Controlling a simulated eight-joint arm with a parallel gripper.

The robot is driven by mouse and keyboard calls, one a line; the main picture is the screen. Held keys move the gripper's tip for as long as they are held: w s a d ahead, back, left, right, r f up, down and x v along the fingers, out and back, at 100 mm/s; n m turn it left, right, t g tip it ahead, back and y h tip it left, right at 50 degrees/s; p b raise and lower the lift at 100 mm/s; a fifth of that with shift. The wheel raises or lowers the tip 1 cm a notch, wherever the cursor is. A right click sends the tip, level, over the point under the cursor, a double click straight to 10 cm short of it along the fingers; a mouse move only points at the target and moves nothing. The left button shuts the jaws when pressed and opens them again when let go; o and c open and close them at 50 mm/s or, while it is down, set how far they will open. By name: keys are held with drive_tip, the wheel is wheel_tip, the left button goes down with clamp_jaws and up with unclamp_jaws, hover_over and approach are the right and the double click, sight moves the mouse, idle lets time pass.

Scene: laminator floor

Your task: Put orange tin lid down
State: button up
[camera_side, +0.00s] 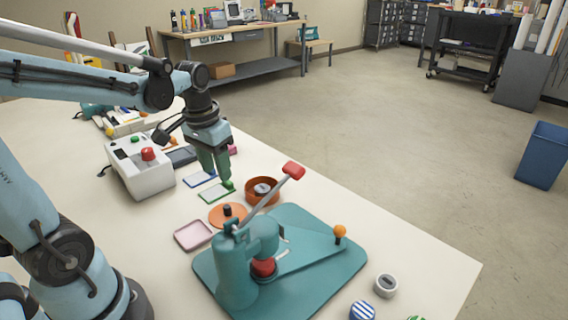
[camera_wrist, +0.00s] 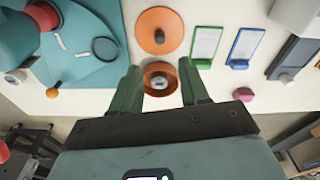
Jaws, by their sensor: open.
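The orange tin lid (camera_side: 225,216), a flat disc with a dark knob, lies flat on the table, knob up. It also shows in the wrist view (camera_wrist: 150,42). The round orange tin (camera_side: 275,196) stands open beside it, with a small grey and white item (camera_side: 262,188) inside. The lid is apart from the tin. My gripper (camera_side: 212,174) is open and empty, with green fingers pointing down above the table. In the wrist view the tin (camera_wrist: 147,74) appears between my fingertips (camera_wrist: 160,72), and the lid lies beyond them.
A teal press (camera_side: 330,255) with a red-handled lever stands close to the lid and tin. A pink tray (camera_side: 193,235), green-edged card (camera_side: 216,194), blue-edged card (camera_side: 199,179) and white box with a red button (camera_side: 145,180) are nearby. The front right table has small rolls (camera_side: 386,286).

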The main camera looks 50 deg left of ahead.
drive_tip(key=s+d+r+m+t, duration=0.1)
drive_tip(key=d+m+t, duration=0.1)
drive_tip(key=d+t, duration=0.3)
drive_tip(key=d, duration=0.4)
drive_tip(key=shift+s+d+r+t, duration=0.15)
drive_tip(key=shift+s+d+t, duration=0.1)
drive_tip(key=shift+d+t, duration=0.15)
